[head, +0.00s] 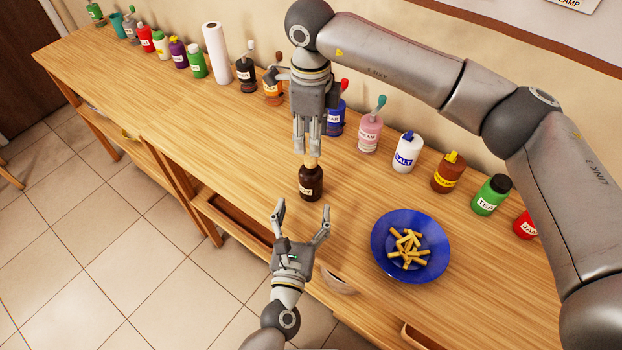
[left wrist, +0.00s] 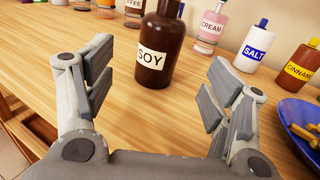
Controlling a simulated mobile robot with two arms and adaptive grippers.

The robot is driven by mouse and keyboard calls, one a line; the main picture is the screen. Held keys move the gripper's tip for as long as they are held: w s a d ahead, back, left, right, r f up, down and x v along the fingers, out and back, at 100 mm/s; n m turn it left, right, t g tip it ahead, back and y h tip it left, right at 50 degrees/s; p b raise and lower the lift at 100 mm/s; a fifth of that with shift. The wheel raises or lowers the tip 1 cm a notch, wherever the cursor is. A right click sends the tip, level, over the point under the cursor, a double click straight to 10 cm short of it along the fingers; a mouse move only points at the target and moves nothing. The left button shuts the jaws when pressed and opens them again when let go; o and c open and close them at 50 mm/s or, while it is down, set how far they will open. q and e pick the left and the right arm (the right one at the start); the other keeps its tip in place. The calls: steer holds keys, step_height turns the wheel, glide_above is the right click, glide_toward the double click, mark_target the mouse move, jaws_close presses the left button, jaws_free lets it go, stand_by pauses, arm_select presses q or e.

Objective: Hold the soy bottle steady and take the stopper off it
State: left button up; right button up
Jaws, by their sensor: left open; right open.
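The soy bottle (head: 311,185) is dark brown with a cream label and stands upright on the wooden counter. The left wrist view shows its label reading SOY (left wrist: 157,50). Its tan stopper (head: 311,162) sits at the top in the head view, partly hidden by my right fingers. My right gripper (head: 308,148) points down from above with its fingertips at the stopper. It is open, and contact is unclear. My left gripper (head: 301,208) is open in front of the bottle, its fingers apart on either side and short of it. It also shows in the left wrist view (left wrist: 155,90).
A blue plate (head: 382,263) of yellow sticks lies right of the bottle. A row of labelled bottles and jars, including a salt bottle (head: 405,152), lines the wall. An open drawer (head: 235,220) is below the front edge. The counter left of the bottle is clear.

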mark_target(309, 189)
arm_select(q)
steer(key=w, duration=0.3)
steer(key=w+d, duration=0.1)
steer(key=w, duration=0.5)
steer(key=shift+w+d, duration=0.15)
steer(key=shift+d, duration=0.2)
